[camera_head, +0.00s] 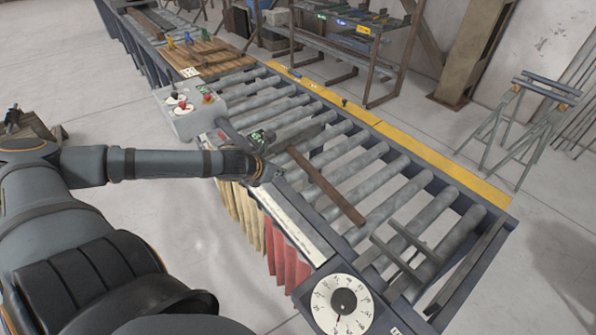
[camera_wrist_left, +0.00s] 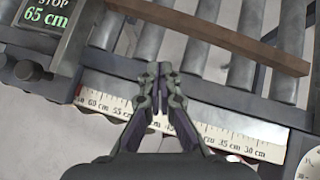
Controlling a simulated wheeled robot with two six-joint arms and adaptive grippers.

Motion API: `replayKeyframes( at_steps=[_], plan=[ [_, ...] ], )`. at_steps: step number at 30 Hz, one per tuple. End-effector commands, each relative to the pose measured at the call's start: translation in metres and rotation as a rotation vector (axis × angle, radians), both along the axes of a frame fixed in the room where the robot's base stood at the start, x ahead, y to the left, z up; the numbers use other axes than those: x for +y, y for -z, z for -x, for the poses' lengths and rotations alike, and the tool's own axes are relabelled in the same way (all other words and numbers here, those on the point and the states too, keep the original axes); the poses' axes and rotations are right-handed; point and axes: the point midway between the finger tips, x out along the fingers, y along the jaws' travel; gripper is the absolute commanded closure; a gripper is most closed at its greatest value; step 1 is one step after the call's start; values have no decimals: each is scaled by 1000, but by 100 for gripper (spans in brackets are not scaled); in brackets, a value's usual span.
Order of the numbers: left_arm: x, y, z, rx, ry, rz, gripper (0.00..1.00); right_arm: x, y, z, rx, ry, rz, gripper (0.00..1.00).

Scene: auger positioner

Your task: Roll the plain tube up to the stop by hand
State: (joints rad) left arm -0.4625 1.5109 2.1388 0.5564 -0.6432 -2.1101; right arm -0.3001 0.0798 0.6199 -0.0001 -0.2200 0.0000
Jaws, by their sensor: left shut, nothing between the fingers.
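The plain tube is a brown, rusty bar (camera_head: 328,188) lying lengthwise on the grey rollers. The stop's display (camera_wrist_left: 46,14) reads 65 cm. My left gripper (camera_head: 280,174) is shut and empty, over the bed's near edge beside the tube, apart from it. Its closed fingertips (camera_wrist_left: 159,72) are above the scale side. My right gripper is not in view.
A white scale strip (camera_head: 295,228) runs along the near rail, with a round dial (camera_head: 342,305) at its lower end. A control box (camera_head: 190,107) stands left of the rollers. A yellow strip (camera_head: 440,160) edges the far side.

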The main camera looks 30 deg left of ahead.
Motion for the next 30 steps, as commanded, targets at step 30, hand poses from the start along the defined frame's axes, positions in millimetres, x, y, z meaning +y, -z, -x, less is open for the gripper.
replayKeyframes(
  at_steps=[30],
  plan=[
    [-3, 59, -77, -3, -4, 9, 100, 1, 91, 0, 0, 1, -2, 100]
  ],
)
